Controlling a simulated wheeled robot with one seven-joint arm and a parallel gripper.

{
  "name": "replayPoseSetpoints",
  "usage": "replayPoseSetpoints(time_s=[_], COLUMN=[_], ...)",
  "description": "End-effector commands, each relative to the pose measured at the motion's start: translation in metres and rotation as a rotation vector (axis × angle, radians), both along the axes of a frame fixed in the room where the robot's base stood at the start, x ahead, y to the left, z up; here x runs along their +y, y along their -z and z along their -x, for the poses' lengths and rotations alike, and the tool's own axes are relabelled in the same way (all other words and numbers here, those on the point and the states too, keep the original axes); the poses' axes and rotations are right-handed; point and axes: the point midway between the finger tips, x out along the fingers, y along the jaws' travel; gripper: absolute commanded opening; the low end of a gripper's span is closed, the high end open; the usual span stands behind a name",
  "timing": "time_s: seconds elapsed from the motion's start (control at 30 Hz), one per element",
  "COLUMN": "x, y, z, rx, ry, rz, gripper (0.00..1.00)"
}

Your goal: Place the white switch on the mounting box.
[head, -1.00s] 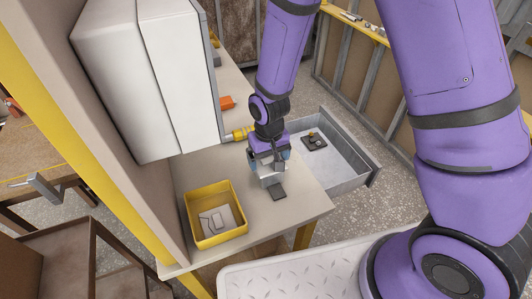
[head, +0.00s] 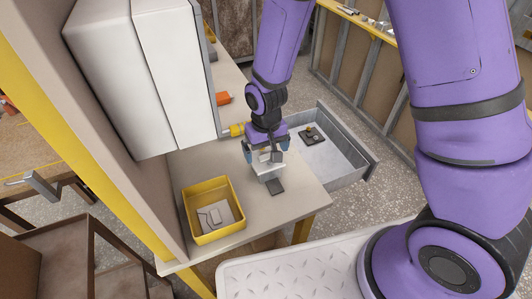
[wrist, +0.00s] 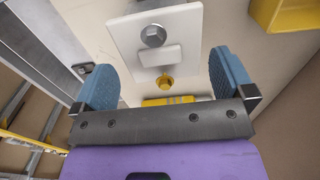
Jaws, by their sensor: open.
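A white switch plate (wrist: 178,28) with a grey bolt, a pale rectangular block and a yellow knob lies below my gripper (wrist: 164,85) in the wrist view. The two blue fingers are open, one to each side of it, with nothing held. In the head view my gripper (head: 266,150) hangs just above this white piece (head: 268,171) at the table's right part. Whether a mounting box lies under the plate I cannot tell. A dark grey flat piece (head: 275,186) lies at its near side.
A yellow bin (head: 188,215) with a pale plate-like item stands to the left on the table (head: 290,205). An open metal drawer (head: 345,155) with a small dark item is at the right. A large white cabinet (head: 150,80) overhangs the table's left.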

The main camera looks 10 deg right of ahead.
Motion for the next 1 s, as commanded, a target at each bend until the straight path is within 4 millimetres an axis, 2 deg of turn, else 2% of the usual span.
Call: replayPoseSetpoints(time_s=[0.3, 0.5, 0.7, 1.0], x=[0.0, 0.0, 0.0, -0.003], y=[-0.056, -0.085, -0.1, -0.108], z=[-0.001, 0.0, 0.0, 0.0], rx=[-0.005, -0.004, -0.001, -0.007], ry=[0.0, 0.0, 0.0, 0.003], rz=[-0.002, -0.002, 0.0, -0.004], gripper=[1.0, 1.0, 1.0, 1.0])
